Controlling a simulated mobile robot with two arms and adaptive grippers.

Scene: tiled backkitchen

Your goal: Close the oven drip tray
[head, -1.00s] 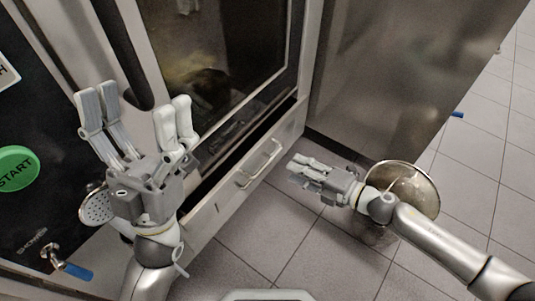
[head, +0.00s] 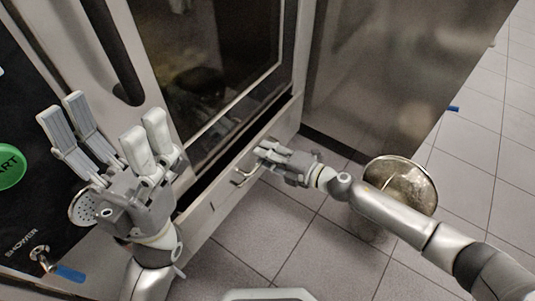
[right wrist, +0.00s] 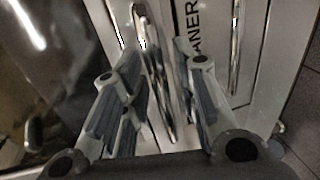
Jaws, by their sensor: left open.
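The oven drip tray shows in the head view as a long metal front (head: 216,199) low on the oven, with a dark gap between it and the oven door. Its bar handle (head: 241,179) is partly hidden by my right gripper (head: 264,154), whose fingertips are over the handle's right end. In the right wrist view my right gripper's fingers are spread apart, with a shiny metal bar (right wrist: 158,85) between them; I cannot tell whether they touch it. My left gripper (head: 103,128) is open and empty, raised in front of the oven's left side.
The oven door (head: 215,75) with dark glass and a black handle (head: 112,50) is above the tray. A green start button (head: 8,166), shower head (head: 83,207) and blue-levered tap (head: 68,272) are at left. A steel panel (head: 385,70) stands right; tiled floor (head: 270,225) is open in front.

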